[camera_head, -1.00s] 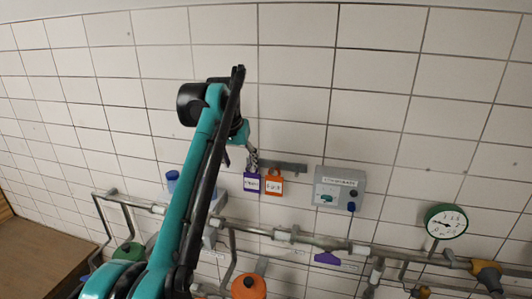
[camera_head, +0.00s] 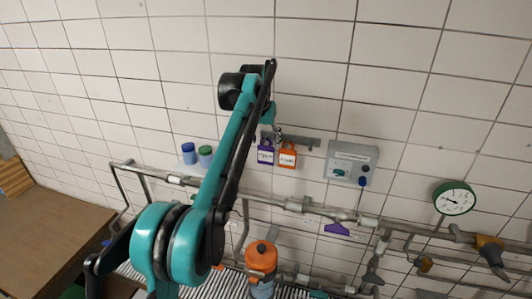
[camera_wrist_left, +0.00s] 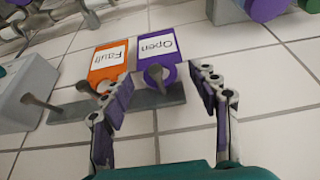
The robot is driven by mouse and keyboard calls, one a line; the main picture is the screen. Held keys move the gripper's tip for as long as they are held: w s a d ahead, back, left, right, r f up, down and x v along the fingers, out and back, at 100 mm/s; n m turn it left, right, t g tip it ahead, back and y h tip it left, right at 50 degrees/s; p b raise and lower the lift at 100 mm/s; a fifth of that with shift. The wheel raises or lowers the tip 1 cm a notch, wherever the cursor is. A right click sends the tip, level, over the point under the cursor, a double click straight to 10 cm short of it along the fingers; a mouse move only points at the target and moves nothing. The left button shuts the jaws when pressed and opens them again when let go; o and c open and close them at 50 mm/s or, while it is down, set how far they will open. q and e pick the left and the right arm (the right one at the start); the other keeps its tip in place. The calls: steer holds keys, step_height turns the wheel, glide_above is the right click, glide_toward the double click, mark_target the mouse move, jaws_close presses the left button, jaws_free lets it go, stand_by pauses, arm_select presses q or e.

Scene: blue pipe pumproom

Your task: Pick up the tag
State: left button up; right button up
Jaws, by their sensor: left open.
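A purple tag labelled "Open" (camera_wrist_left: 156,50) and an orange tag labelled "Fault" (camera_wrist_left: 108,65) hang side by side on a grey rack (camera_wrist_left: 90,112) with pegs. In the head view the purple tag (camera_head: 265,156) hangs left of the orange tag (camera_head: 287,156). My left gripper (camera_wrist_left: 160,80) is open. Its fingertips are spread to either side of the purple tag in the wrist view, the left one overlapping the orange tag's edge. I cannot tell whether either finger touches a tag. In the head view the left gripper (camera_head: 275,136) is small and partly hidden by its arm. My right gripper is not in view.
A grey control box (camera_head: 351,164) is on the wall right of the tags. Pipes (camera_head: 315,209) run below, with a green-rimmed gauge (camera_head: 454,198) at right. Blue (camera_head: 188,152) and green (camera_head: 205,155) cylinders stand left. Another purple tag (camera_head: 337,229) is by the pipes.

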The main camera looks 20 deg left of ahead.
arm_select(q)
steer(key=c, duration=1)
steer(key=shift+r, duration=0.1)
steer(key=shift+r, duration=0.7)
steer(key=shift+s+a+b, duration=0.15)
steer(key=shift+s+b, duration=1.15)
steer(key=shift+s, duration=3.25)
steer(key=shift+s+a+b, duration=0.15)
steer(key=shift+s+b, duration=1.1)
steer(key=shift+s, duration=3.25)
